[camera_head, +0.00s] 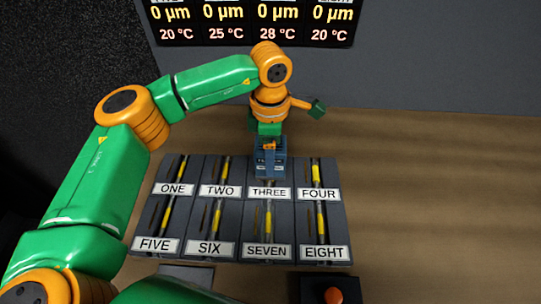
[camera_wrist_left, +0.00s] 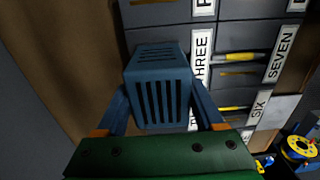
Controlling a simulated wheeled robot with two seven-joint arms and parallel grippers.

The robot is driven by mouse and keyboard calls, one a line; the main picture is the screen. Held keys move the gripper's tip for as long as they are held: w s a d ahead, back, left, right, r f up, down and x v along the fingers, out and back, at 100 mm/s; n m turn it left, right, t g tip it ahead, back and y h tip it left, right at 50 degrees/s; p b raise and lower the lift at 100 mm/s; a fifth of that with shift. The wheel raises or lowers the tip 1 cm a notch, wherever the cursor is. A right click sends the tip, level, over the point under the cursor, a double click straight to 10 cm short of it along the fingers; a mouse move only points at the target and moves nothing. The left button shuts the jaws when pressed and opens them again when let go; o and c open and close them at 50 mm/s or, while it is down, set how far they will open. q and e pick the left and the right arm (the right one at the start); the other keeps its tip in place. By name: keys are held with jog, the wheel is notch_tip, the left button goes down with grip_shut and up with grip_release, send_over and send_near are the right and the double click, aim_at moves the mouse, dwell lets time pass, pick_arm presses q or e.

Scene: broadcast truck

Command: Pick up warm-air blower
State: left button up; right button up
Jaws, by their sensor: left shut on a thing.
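The warm-air blower (camera_wrist_left: 160,92), a blue box with dark slots on one face, sits between the two fingers of my left gripper (camera_wrist_left: 159,104) in the left wrist view. In the head view the blower (camera_head: 271,168) is at the far part of the labelled tray, at the THREE compartment, below my left gripper (camera_head: 270,147). My left gripper is shut on it. I cannot tell whether the blower touches the tray. My right gripper is not in view.
The dark tray (camera_head: 335,225) has several compartments labelled ONE to EIGHT, with yellow and brown slim items. A black box with an orange button (camera_head: 333,295) is at the front. A yellow reel (camera_wrist_left: 298,148) shows in the left wrist view. The wooden table is clear at right.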

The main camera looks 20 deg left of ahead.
pick_arm(q)
grip_shut()
